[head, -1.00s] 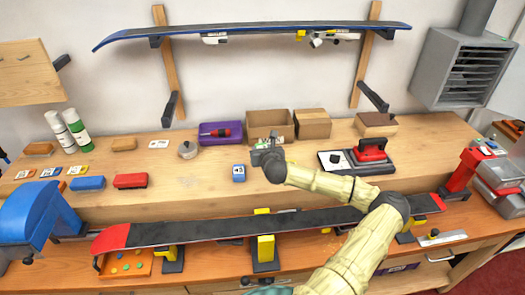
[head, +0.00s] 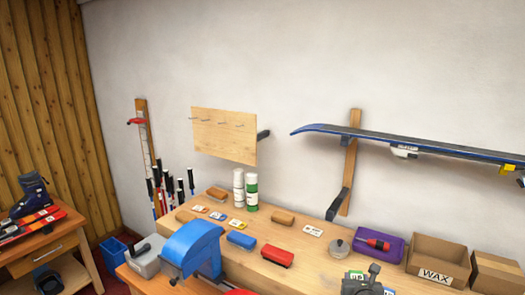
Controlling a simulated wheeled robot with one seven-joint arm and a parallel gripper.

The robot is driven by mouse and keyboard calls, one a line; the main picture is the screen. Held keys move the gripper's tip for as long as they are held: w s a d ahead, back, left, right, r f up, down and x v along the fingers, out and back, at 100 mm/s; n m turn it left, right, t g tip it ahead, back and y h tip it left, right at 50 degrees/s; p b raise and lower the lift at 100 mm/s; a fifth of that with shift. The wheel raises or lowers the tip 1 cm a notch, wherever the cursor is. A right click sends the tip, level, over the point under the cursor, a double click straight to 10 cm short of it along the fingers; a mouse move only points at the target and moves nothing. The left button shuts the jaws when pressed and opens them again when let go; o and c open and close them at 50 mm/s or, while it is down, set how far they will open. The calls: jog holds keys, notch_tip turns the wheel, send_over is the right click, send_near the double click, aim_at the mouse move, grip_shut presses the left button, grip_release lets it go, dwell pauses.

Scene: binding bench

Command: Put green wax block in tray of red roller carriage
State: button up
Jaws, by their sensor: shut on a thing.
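My gripper (head: 366,284) shows at the bottom edge, right of centre, in the head view and is partly cut off. It is shut on a green block with white labels (head: 355,275), taken to be the green wax block. What lies under the block is out of frame.
A blue ski (head: 420,148) hangs above.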

jog(key=s+a+n+y, duration=0.2)
jog(key=a, duration=1.2)
jog(key=shift+a+y, duration=0.3)
jog(key=shift+a, duration=0.1)
jog(key=shift+s+r, duration=0.1)
